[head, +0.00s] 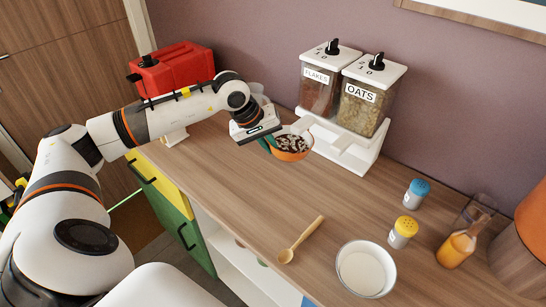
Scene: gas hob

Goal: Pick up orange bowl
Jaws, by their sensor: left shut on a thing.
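The orange bowl (291,155) is on or just above the wooden counter, below the cereal dispensers. Dark and white pieces show inside it. My left gripper (270,142) reaches in from the left and is shut on the bowl's left rim, with teal fingers at the edge. Whether the bowl's base touches the counter is hard to tell. My right gripper is not in view.
A dispenser of flakes (320,85) and one of oats (366,95) stand behind the bowl. A red toaster-like box (176,69) is behind my left arm. A wooden spoon (301,240), white bowl (365,269), blue-topped shaker (414,194) and yellow-topped shaker (402,232) stand nearer. The middle counter is clear.

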